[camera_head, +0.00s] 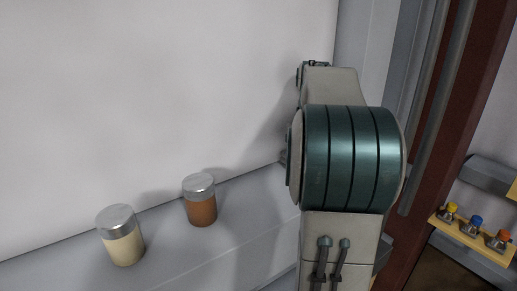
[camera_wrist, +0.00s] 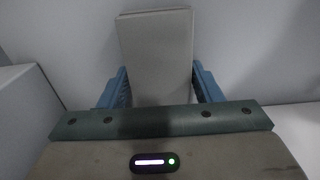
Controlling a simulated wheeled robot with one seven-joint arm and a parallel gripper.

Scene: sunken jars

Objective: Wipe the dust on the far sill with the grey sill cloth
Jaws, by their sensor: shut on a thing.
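In the wrist view my gripper (camera_wrist: 160,88) has its two blue fingers on either side of a flat, light grey piece, which looks like the grey sill cloth (camera_wrist: 156,50). It is shut on this piece, which reaches forward beyond the fingers towards a pale grey surface. I cannot tell whether the cloth touches that surface. In the head view my arm hides the gripper and the cloth. No dust can be made out, and I cannot tell which surface is the far sill.
A cream jar (camera_head: 122,238) and a brown jar (camera_head: 200,202), both silver-lidded, stand on a grey ledge (camera_head: 235,236) left of my arm. A white wall (camera_head: 150,90) rises behind. A dark red-brown post (camera_head: 440,130) and a wooden strip (camera_head: 470,238) with small coloured-topped items are at the right.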

